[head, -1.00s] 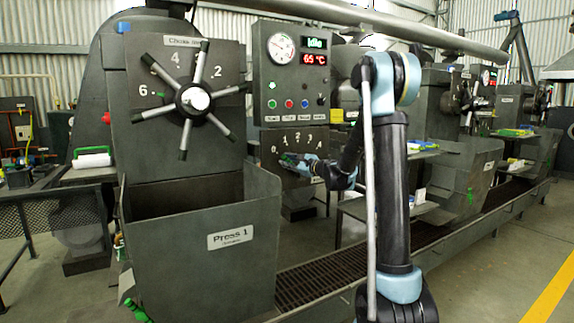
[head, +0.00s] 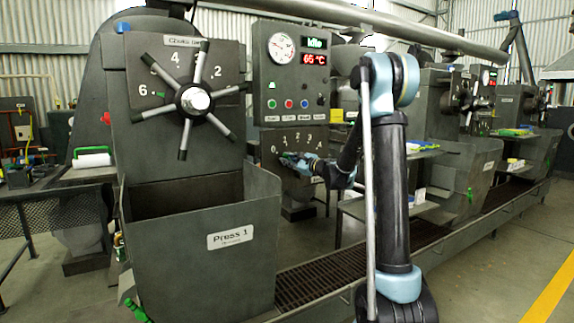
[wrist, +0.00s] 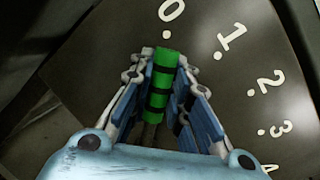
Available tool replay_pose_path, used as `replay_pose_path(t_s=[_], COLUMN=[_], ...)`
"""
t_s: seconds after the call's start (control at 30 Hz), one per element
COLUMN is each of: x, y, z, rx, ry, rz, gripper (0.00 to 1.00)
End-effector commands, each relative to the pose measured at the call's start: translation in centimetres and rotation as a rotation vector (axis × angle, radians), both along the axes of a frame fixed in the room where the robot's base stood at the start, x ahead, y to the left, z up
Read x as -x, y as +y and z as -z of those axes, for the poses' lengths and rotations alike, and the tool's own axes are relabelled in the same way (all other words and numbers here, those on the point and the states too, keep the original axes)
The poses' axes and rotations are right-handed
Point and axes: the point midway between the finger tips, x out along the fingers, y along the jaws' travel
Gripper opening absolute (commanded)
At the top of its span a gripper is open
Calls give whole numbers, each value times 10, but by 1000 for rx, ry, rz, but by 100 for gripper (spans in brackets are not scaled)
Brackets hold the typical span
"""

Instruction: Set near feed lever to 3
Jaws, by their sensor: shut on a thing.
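The feed lever has a green grip with black bands (wrist: 160,85), seen in the wrist view. Its tip lies just below the dot under the 0 of a white number scale (wrist: 232,38). My gripper (wrist: 162,88) has its blue fingers on both sides of the grip, shut on it. In the head view my gripper (head: 290,160) is at the lower panel of Press 1 (head: 301,140), just under the 0 to 4 scale. It largely hides the lever there.
To the left is a spoked choke wheel (head: 193,99) above a grey bin labelled Press 1 (head: 225,240). Above the scale are a gauge (head: 283,48), buttons and a display reading Idle and 66 °C. More presses stand at right.

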Motion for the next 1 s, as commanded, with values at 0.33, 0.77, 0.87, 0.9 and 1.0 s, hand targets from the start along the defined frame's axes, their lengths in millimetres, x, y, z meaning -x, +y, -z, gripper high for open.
replay_pose_path(t_s=[0.33,0.77,0.87,0.9,1.0], x=[-14,-40,-46,-48,-53], y=[-22,-61,-70,-73,-80], z=[-16,-28,-27,-27,-26], rx=[-214,-552,-625,-652,-716], ry=[144,372,420,439,482], rz=[1,3,3,3,3], gripper=[0,0,0,0,0])
